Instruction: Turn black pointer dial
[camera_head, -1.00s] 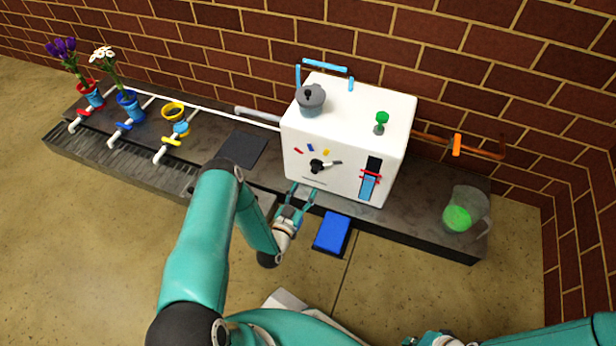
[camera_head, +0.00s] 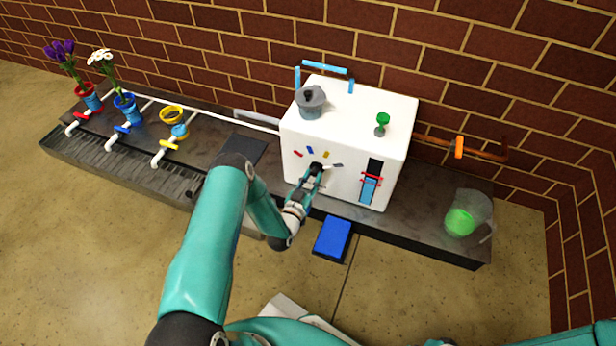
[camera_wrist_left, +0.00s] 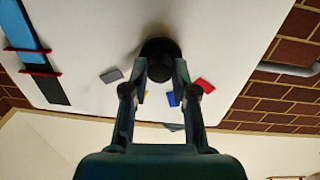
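The black dial (camera_head: 316,167) is on the front of the white box (camera_head: 295,130), with red, blue, yellow and grey marks around its upper side. In the left wrist view the round black knob (camera_wrist_left: 160,54) sits between my two fingertips. My left gripper (camera_head: 317,173) is at the box front, and its fingers appear closed on the sides of the dial. The dial's pointer direction is hard to make out behind the fingers. My right gripper is out of view.
A blue pedal (camera_head: 333,238) is below. A clear jug (camera_head: 468,215) stands right. Flowers and coloured taps (camera_head: 125,105) are left.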

